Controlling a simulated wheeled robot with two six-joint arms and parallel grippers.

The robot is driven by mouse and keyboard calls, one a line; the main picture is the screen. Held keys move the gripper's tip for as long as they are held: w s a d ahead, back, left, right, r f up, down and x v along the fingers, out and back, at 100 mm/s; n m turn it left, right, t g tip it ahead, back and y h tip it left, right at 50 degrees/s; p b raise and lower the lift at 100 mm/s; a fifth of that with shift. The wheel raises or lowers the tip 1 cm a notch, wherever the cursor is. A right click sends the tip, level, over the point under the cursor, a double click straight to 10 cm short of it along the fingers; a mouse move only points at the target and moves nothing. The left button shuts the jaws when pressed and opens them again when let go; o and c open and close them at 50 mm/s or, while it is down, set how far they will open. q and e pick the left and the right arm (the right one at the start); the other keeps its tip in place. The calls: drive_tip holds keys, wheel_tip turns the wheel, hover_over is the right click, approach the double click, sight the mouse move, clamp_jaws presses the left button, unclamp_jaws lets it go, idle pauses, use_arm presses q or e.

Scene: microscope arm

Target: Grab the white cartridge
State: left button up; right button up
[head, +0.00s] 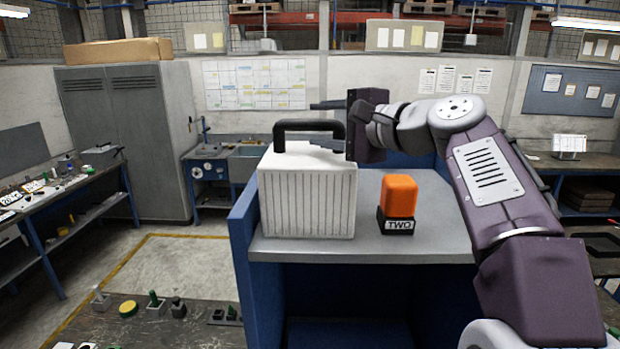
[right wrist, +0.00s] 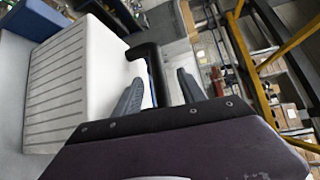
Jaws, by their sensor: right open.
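The white cartridge (head: 307,195) is a ribbed box with a black handle (head: 295,126) on top. It stands upright on the left part of a grey bench top (head: 440,247). My right gripper (head: 327,125) reaches in from the right at handle height, its fingers open. In the right wrist view the cartridge (right wrist: 75,85) lies to the left, and the black handle (right wrist: 150,62) runs between the open fingers of my right gripper (right wrist: 160,95). I cannot tell whether a finger touches the handle. My left gripper is in neither view.
An orange block on a black base marked TWO (head: 398,200) stands right of the cartridge. A blue side panel (head: 242,245) edges the bench on the left. A low table (head: 140,325) with small parts is at the front left. Bare bench lies right of the orange block.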

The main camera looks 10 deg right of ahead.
sight(300, 149)
drive_tip(key=shift+d+x, duration=0.2)
drive_tip(key=shift+x, duration=0.9)
drive_tip(key=p+x, duration=0.3)
drive_tip(key=x, duration=0.2)
drive_tip(key=shift+w+d, duration=0.15)
drive_tip(key=shift+w+f, duration=0.1)
drive_tip(key=shift+s+a, duration=0.25)
drive_tip(key=shift+s, duration=0.05)
drive_tip(key=shift+w+f, duration=0.1)
drive_tip(key=shift+w, duration=0.15)
clamp_jaws()
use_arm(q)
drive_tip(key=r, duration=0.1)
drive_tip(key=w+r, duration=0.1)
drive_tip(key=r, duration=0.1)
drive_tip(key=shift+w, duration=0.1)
use_arm(e)
drive_tip(key=shift+f, duration=0.1)
